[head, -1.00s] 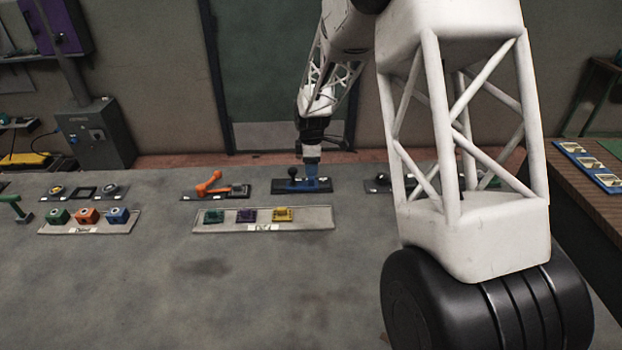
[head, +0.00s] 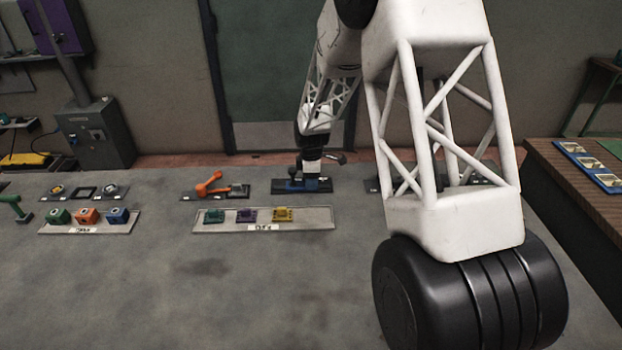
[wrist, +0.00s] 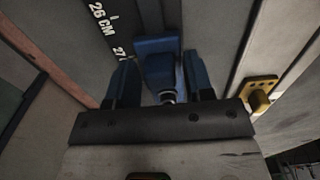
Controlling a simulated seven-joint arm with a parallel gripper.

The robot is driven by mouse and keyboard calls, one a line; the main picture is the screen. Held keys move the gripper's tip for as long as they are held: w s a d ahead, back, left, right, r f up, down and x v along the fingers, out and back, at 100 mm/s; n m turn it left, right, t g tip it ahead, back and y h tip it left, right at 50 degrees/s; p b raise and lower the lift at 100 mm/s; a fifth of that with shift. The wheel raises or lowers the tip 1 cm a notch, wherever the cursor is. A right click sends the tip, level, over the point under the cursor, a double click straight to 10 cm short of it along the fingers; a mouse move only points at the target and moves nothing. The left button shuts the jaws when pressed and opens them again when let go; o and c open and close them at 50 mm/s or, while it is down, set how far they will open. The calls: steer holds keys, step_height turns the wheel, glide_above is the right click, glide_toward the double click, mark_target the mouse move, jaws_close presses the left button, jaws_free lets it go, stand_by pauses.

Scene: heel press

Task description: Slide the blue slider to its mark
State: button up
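The blue slider (wrist: 157,45) sits on a dark plate with a printed scale (wrist: 108,32); the numbers 26 CM and 27 show in the wrist view. In the head view the dark plate (head: 324,185) lies at the back of the table, and the blue slider (head: 290,186) is partly hidden by my gripper. My gripper (wrist: 160,75) has two blue fingers, one on each side of the slider. The fingers stand apart with narrow dark gaps beside the slider, and I see no clear grip on it. I cannot make out the target mark.
A grey tray (head: 215,226) with green, purple and yellow blocks lies in front of the plate. A panel with an orange lever (head: 207,185) is to the left. A yellow part (wrist: 260,93) shows at the right in the wrist view. The front of the table is clear.

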jaws_close()
stand_by(0.6)
steer(key=shift+o, duration=1)
jaws_free()
steer(key=shift+r, duration=3.9)
steer(key=shift+r, duration=0.1)
